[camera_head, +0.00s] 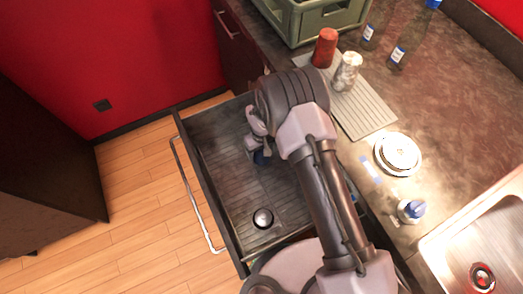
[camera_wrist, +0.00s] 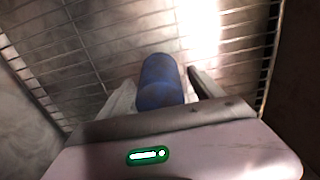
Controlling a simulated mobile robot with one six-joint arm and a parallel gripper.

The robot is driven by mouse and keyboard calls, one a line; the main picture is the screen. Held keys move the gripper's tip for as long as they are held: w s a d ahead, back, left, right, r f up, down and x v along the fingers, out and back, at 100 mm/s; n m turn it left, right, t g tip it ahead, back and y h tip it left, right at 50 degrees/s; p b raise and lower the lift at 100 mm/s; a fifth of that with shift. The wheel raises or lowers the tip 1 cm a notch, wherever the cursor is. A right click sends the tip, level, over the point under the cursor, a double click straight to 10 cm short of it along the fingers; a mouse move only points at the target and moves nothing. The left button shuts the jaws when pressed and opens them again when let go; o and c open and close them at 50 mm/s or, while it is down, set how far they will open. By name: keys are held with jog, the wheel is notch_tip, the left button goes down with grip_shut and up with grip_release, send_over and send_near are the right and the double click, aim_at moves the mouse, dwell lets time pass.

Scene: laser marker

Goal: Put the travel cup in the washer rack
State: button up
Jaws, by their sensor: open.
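A blue cup (camera_wrist: 160,82), which looks like the travel cup, is over the slatted rack floor in the wrist view. It also shows as a small blue patch under my gripper in the head view (camera_head: 261,157). The washer rack (camera_head: 222,185) is the pulled-out drawer with a ribbed floor; its wire grid (camera_wrist: 60,55) shows in the wrist view. My gripper (camera_wrist: 165,88) is open, low in the rack, with a finger on each side of the cup. The right finger looks a little apart from it. Whether the cup's base touches the rack is hidden.
A small round metal item (camera_head: 262,218) stands in the near part of the drawer. The drawer's left side is clear.

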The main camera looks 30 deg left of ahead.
jog(key=shift+r, duration=0.1)
notch_tip(320, 180, up, 12)
jog(key=p, duration=0.4)
jog(key=shift+r+p, duration=0.1)
jog(key=shift+p, duration=0.25)
